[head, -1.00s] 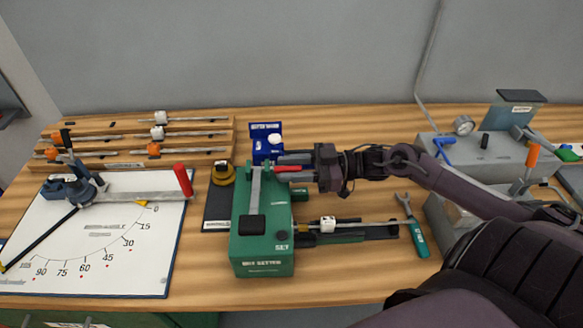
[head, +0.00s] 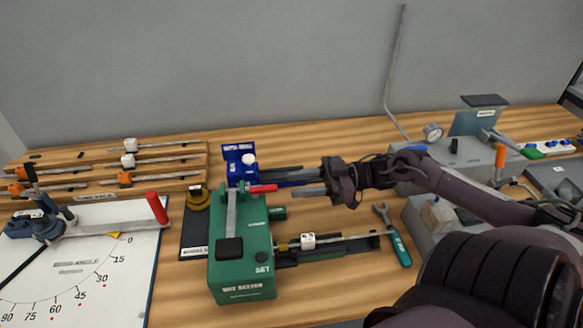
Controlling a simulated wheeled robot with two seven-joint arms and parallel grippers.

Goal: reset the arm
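A green setter box (head: 242,265) marked SET stands at the front middle of the bench. Its grey lever (head: 232,208) has a black pad at the near end and a red handle (head: 263,188) pointing right. My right gripper (head: 299,184) is just right of the red handle, apart from it, with its fingers open and nothing between them. At left, a white dial board (head: 90,270) with angle marks carries a grey arm (head: 112,229) with an upright red grip (head: 156,207). This arm lies near the 0 mark. My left gripper is not in view.
A blue stand (head: 240,165) is behind the green box. A rod with a white block (head: 308,240) and a green wrench (head: 399,246) lie to its right. Wooden racks (head: 190,180) with rods stand at back left. A grey gauge box (head: 412,180) is at right.

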